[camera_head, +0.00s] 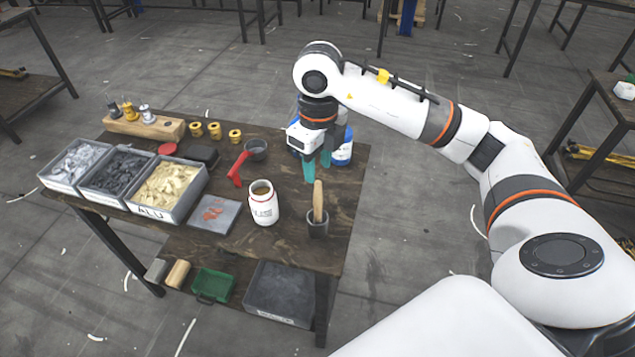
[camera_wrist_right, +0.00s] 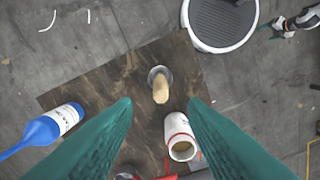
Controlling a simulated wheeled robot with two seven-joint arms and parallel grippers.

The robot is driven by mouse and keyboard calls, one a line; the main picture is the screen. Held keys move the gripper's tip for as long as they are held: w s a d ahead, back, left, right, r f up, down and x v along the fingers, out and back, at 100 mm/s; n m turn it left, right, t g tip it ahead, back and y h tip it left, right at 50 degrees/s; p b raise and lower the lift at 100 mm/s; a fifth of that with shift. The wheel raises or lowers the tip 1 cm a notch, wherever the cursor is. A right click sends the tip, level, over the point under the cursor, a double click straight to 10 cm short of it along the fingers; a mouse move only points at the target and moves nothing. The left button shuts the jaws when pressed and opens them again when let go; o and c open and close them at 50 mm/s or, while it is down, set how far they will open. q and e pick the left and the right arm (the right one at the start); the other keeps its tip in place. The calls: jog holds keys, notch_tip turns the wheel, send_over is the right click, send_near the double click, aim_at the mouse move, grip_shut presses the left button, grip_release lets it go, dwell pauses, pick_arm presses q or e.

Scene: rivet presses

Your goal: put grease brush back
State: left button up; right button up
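The grease brush (camera_head: 318,198) stands handle-up in a small dark grey cup (camera_head: 318,228) near the front right of the workbench. Its wooden handle (camera_wrist_right: 160,91) and the cup (camera_wrist_right: 154,71) also show in the right wrist view; its bristles are hidden. My right gripper (camera_head: 318,172) is open and empty, above and behind the brush. In the wrist view its teal fingers (camera_wrist_right: 160,103) are spread, with the handle between and beyond them. A white jar (camera_head: 264,209) with brown content stands left of the cup. A small arm part at the wrist view's upper right may be my left arm.
A blue-and-white bottle (camera_head: 343,150) stands behind my right gripper. A red-handled tool (camera_head: 238,168), a dark round cup (camera_head: 256,149) and a grey plate (camera_head: 213,215) lie left. Bins of parts (camera_head: 165,190) line the left side. Bare wood surrounds the brush cup.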

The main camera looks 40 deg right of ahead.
notch_tip(320, 180, up, 5)
jog(key=shift+r, duration=0.1)
dwell(0.6)
